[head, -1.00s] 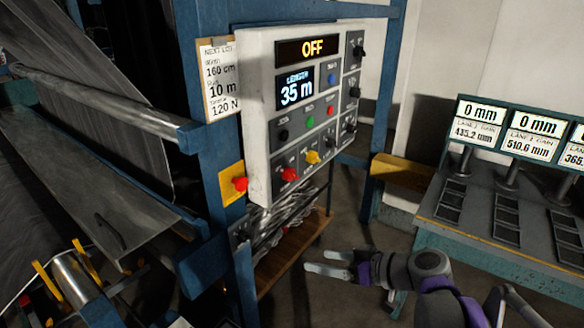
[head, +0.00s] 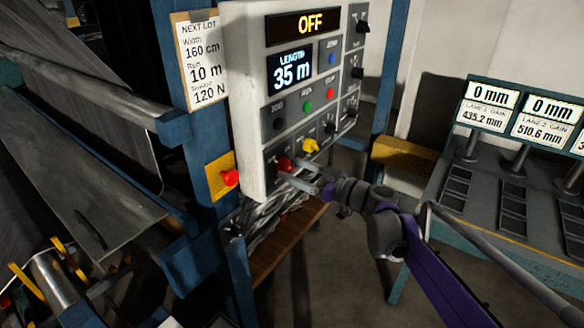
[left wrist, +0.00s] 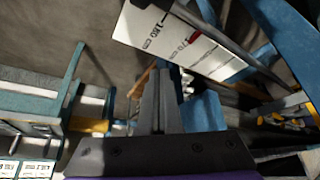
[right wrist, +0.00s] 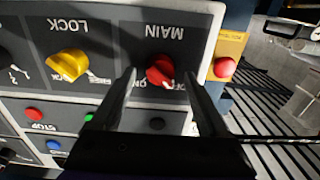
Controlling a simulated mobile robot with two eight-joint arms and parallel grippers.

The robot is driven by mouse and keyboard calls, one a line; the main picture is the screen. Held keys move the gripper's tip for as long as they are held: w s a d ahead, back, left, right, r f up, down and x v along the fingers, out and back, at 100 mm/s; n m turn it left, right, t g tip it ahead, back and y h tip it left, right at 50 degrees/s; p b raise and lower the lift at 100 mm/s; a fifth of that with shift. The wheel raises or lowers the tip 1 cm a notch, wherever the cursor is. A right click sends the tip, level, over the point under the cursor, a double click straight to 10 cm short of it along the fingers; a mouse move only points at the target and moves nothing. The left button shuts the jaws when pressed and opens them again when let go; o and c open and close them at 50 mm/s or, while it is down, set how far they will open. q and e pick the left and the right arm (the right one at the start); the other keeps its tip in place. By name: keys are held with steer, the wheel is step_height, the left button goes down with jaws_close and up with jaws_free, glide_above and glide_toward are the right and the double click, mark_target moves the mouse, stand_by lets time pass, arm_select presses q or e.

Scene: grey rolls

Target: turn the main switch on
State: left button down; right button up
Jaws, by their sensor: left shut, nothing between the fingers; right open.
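The main switch is a red knob (head: 285,164) at the lower left of the white control panel (head: 244,90). In the right wrist view the same red knob (right wrist: 160,70) sits under the label MAIN, upside down, with OFF and ON marks partly hidden. Contact cannot be told. My left gripper (left wrist: 158,98) is shut and empty, away from the panel.
A yellow LOCK knob (head: 311,145) is beside the main switch. A red button (head: 231,178) on a yellow plate is on the blue post at its left. Green (head: 308,106) and red buttons are above. A desk with gauge displays (head: 487,106) stands at right.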

steer(key=shift+x, duration=0.8)
jaws_close()
